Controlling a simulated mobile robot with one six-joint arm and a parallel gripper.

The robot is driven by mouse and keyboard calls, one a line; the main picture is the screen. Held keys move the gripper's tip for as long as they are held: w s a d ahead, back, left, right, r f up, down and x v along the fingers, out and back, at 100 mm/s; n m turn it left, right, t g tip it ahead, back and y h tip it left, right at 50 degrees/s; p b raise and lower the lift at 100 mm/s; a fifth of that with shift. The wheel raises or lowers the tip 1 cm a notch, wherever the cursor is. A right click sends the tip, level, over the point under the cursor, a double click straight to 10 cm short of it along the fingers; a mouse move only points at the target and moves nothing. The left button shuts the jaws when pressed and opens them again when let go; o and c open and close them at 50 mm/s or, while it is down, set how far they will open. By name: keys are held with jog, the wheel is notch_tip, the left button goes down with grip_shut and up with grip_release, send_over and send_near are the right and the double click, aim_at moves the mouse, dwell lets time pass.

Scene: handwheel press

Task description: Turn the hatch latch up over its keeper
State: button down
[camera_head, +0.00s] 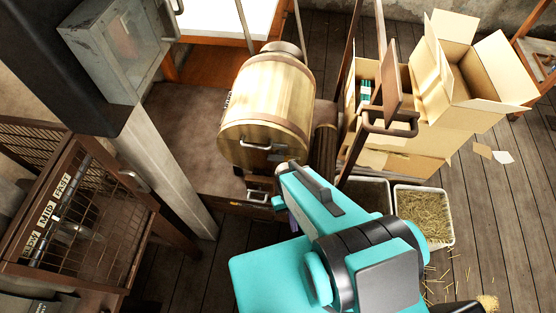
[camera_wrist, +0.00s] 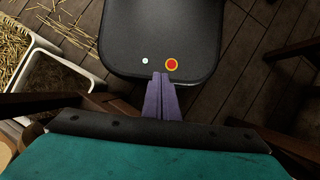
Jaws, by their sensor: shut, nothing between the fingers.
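My gripper (camera_wrist: 160,78) shows in the wrist view as two purple fingers, shut together with nothing between them. In the head view only a sliver of purple shows beneath my teal wrist, which hides the fingertips. A small pale metal fitting (camera_head: 257,196) sits on the dark front below the wooden barrel (camera_head: 266,100), just left of my wrist. It may be the hatch latch, but it is too small to tell latch from keeper or how it is turned. My gripper appears to its right; contact cannot be seen. No latch shows in the wrist view.
A handle (camera_head: 258,147) sits on the barrel's front. A wire-mesh cabinet (camera_head: 90,215) stands left, beside a pale post (camera_head: 165,170). Open cardboard boxes (camera_head: 440,115) and a straw-filled white tray (camera_head: 424,215) stand right. The plank floor (camera_head: 500,200) is mostly free at far right.

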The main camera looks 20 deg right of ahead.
jog(key=shift+s+f+b, duration=0.15)
jog(key=shift+f+b, duration=1.1)
jog(key=shift+s+f+b, duration=0.1)
jog(key=shift+f+b, duration=1.1)
jog(key=shift+b, duration=0.05)
jog(key=shift+r, duration=0.1)
